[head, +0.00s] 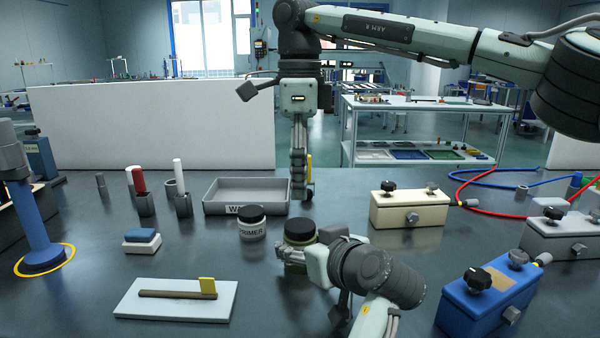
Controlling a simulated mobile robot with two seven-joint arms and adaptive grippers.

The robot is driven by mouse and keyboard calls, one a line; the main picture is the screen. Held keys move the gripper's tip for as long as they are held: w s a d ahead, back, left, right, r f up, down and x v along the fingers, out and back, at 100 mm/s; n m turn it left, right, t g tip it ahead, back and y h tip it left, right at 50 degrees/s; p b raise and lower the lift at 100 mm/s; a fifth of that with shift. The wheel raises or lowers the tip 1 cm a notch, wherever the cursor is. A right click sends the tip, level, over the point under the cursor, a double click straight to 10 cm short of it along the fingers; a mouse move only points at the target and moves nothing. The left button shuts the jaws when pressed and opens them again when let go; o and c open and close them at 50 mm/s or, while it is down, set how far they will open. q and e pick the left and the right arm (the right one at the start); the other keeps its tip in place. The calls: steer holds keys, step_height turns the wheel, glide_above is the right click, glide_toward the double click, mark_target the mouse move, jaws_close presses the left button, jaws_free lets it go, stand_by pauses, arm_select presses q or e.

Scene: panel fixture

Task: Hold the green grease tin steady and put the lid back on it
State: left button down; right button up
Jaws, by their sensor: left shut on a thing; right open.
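My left gripper (293,256) comes in from the lower right, low over the bench, shut around the grease tin (300,231). The tin stands upright; its dark top and a pale tan band show, and its lower part is hidden by the gripper. Its green colour does not show clearly. My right gripper (302,192) points straight down behind the tin, beside the grey tray's right end. It is open, but its fingers overlap from this side. I cannot make out a separate lid.
A white board (176,300) with a brush lies front left. A cream box (408,206) and blue box (488,298) stand right.

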mark_target(300, 224)
steer(key=shift+n, duration=0.3)
steer(key=shift+f, duration=4)
steer(key=c, duration=1.2)
steer(key=m, duration=0.5)
steer(key=o, duration=1.3)
steer(key=shift+o, duration=0.2)
